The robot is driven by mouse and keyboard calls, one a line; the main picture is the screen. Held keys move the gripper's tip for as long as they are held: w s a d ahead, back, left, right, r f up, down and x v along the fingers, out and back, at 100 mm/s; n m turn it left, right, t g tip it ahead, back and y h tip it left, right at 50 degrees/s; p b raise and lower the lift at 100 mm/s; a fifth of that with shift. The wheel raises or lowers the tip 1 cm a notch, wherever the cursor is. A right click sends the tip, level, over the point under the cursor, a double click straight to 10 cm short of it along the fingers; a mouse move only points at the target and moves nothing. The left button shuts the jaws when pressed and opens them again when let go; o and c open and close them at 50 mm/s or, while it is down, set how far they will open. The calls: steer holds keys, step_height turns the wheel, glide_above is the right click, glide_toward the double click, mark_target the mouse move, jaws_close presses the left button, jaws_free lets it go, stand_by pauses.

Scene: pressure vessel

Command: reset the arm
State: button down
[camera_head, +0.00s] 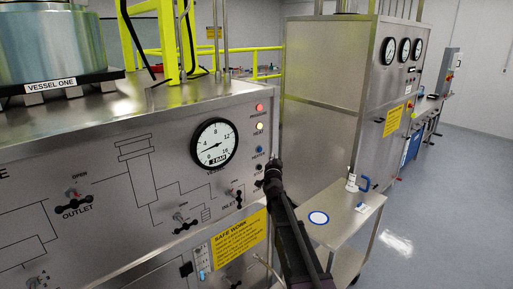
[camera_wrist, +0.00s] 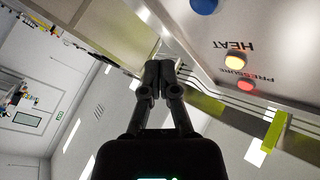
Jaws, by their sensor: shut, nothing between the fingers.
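My gripper (camera_head: 273,170) is in front of the right end of the steel control panel (camera_head: 120,170) in the head view, below the column of indicator lights. My dark arm reaches up to it from the bottom of the picture. In the wrist view my gripper (camera_wrist: 160,72) has its fingertips together, with nothing between them. The panel appears upside down there, with a blue light (camera_wrist: 204,5), a yellow light (camera_wrist: 235,61) and a red light (camera_wrist: 246,85). I cannot tell whether the fingertips touch the panel; part of the panel is hidden behind the gripper.
A pressure gauge (camera_head: 214,144) and black valve handles are on the panel. A steel side table (camera_head: 340,222) with a mug (camera_head: 352,183) stands close to the right of my arm. A tall steel cabinet (camera_head: 330,110) is behind it. Open floor (camera_head: 440,200) lies at the right.

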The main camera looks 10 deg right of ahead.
steer(key=s+a+f+n+g+y, duration=0.3)
steer(key=s+f+n+g, duration=0.15)
steer(key=s+f, duration=0.35)
steer(key=s+a+f+n+g+y, duration=0.4)
steer(key=s+f+g, duration=0.15)
steer(key=s, duration=0.55)
steer(key=s+d+f+g+h, duration=0.1)
steer(key=s+d+f+g, duration=0.1)
steer(key=s, duration=0.6)
steer(key=s+d+f+g+h, duration=0.1)
steer(key=s+d+f+g, duration=0.1)
steer(key=s, duration=0.6)
steer(key=s+d+f+g+h, duration=0.2)
steer(key=s+g, duration=0.3)
steer(key=s, duration=0.3)
steer(key=shift+s+d+f+n, duration=0.25)
steer(key=shift+s+f+n, duration=0.1)
steer(key=shift+f, duration=0.5)
steer(key=shift+w, duration=0.1)
